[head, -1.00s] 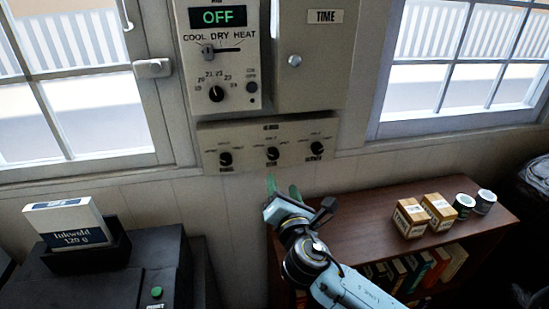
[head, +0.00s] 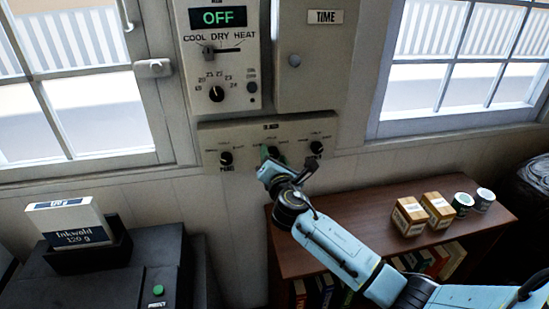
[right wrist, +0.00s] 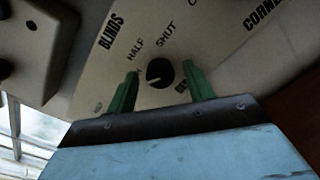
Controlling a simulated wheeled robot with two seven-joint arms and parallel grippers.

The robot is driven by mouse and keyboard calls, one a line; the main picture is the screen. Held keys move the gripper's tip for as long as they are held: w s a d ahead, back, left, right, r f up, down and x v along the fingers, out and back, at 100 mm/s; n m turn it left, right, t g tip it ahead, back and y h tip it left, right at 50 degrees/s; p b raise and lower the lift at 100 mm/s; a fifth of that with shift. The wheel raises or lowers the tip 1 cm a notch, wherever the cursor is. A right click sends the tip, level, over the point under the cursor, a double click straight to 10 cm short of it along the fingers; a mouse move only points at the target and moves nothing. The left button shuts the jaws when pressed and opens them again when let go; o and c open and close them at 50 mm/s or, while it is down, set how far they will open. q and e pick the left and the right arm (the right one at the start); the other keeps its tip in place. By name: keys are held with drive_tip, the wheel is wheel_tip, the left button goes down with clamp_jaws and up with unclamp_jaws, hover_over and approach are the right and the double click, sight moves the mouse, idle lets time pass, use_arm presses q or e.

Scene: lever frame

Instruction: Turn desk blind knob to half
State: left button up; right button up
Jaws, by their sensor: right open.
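The blinds panel (head: 205,138) is a pale box low on the wall with three black knobs in a row. The middle knob (right wrist: 159,72) shows in the right wrist view, with HALF and SHUT printed near it; the label beside it is partly hidden. A small pale mark is on the knob, but I cannot tell exactly where it points. My right gripper (head: 267,157) is open, its green fingers (right wrist: 160,70) on either side of this knob with gaps. In the head view the gripper mostly hides the knob. My left gripper is not in view.
The left knob (head: 226,158) and right knob (head: 317,148) sit on either side. A thermostat (head: 217,60) and a TIME box (head: 310,70) are above. A wooden shelf (head: 350,225) with cartons and cans stands below right, a dark machine (head: 110,275) below left.

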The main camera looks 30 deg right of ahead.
drive_tip(key=shift+c, duration=0.4)
drive_tip(key=c, duration=0.9)
drive_tip(key=shift+m, duration=0.3)
drive_tip(key=m+b, duration=0.1)
drive_tip(key=m, duration=0.4)
drive_tip(key=shift+f+b, duration=0.1)
drive_tip(key=shift+b, duration=0.2)
drive_tip(key=m, duration=0.5)
drive_tip(key=shift+m+b, duration=0.35)
drive_tip(key=shift+m, duration=0.05)
drive_tip(key=o, duration=1)
